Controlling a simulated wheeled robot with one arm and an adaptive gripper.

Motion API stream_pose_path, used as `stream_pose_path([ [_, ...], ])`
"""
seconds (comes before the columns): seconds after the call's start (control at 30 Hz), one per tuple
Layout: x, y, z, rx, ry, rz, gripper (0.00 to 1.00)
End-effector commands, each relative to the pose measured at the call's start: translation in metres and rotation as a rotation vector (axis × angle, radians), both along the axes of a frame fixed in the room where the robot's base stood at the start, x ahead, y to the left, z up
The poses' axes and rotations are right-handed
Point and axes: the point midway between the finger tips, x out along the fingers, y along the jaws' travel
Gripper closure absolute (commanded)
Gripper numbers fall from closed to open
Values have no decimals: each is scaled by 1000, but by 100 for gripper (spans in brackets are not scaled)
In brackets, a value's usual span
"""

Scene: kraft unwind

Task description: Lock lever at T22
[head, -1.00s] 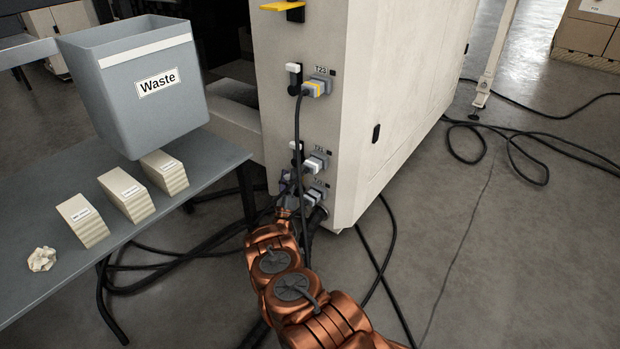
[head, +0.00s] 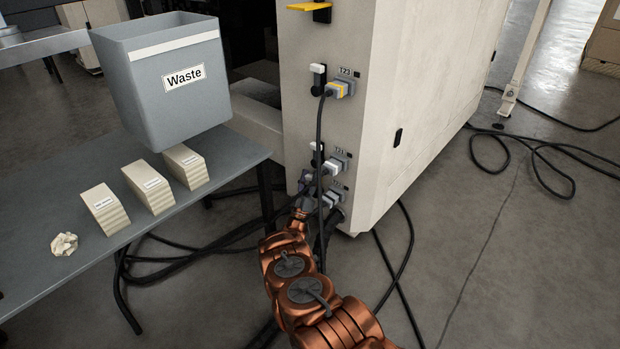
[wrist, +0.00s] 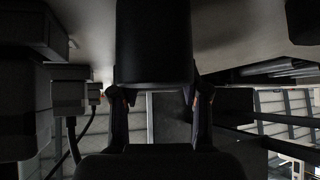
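The pale machine panel carries three rows, each with a plug and a label. The top row reads T23 and has a black lever with a white tip (head: 318,72). The middle row has a similar lever (head: 317,153); its label looks like T21. The lowest row has a grey plug (head: 331,198); its label is not legible and its lever is hidden by my gripper (head: 305,184). In the wrist view my gripper (wrist: 156,100) has its fingers wide apart, either side of a large dark block (wrist: 153,45). I cannot tell whether they touch it.
A black cable hangs from the top plug (head: 341,89) past my arm. More cables (head: 395,270) lie on the floor. Left stands a table (head: 120,262) with a grey Waste bin (head: 170,110), pale labelled blocks (head: 148,188) and crumpled paper (head: 64,243).

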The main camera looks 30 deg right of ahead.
Motion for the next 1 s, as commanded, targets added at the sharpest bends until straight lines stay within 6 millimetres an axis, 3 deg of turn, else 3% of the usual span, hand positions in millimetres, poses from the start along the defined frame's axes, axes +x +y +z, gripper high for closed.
stream_pose_path([
  [0.17,0,0,0,0,0,0,33],
  [0.57,-2,3,-4,1,1,0,33],
  [0.87,-24,32,-36,0,3,3,33],
  [1.0,-31,45,-34,2,3,4,33],
])
